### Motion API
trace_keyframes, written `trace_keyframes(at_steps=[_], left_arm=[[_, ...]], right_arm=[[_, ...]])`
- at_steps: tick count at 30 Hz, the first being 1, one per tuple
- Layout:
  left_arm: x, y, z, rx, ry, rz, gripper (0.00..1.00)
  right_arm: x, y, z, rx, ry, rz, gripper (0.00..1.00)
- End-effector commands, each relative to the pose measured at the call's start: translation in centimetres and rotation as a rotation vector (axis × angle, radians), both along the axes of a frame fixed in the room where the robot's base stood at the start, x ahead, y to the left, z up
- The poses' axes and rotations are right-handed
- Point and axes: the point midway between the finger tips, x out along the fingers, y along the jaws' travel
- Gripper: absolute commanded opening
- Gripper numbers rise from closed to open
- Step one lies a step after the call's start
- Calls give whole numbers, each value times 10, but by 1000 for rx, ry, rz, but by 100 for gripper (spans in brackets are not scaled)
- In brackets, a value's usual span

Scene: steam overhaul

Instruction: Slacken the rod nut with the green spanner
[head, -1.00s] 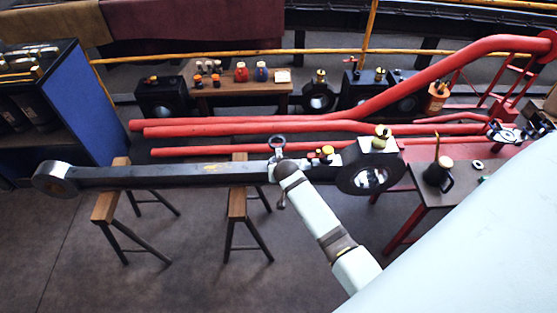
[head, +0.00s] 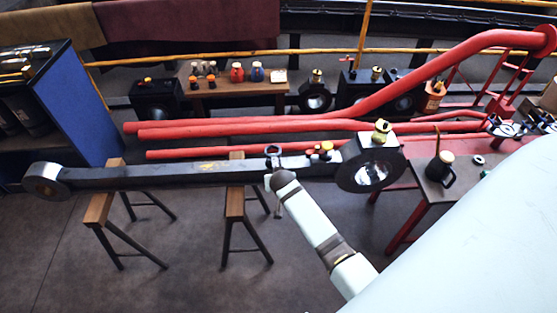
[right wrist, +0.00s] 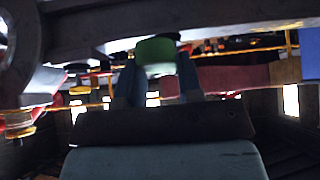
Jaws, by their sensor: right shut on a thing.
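The long dark connecting rod (head: 150,176) lies across two trestles, its large round end (head: 370,168) at the right. Small yellow, red and dark fittings (head: 320,150) sit on the rod beside that end; I cannot tell which is the rod nut. My right gripper (head: 274,178) is at the rod's near side, left of these fittings. In the right wrist view the gripper (right wrist: 157,80) is shut on a green piece (right wrist: 155,50), likely the green spanner. A dark ring (head: 273,150) shows above the rod just beyond the gripper. My left gripper is out of view.
Wooden-topped trestles (head: 235,203) stand under the rod. Red pipes (head: 220,126) run behind it. The floor in front is clear.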

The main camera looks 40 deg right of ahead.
Motion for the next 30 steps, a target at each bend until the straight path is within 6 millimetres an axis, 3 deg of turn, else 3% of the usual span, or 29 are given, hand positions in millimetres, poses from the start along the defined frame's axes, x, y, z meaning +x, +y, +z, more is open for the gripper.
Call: trace_keyframes(at_steps=[30], left_arm=[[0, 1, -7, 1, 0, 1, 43]], right_arm=[[1, 0, -15, -1, -3, 1, 0]])
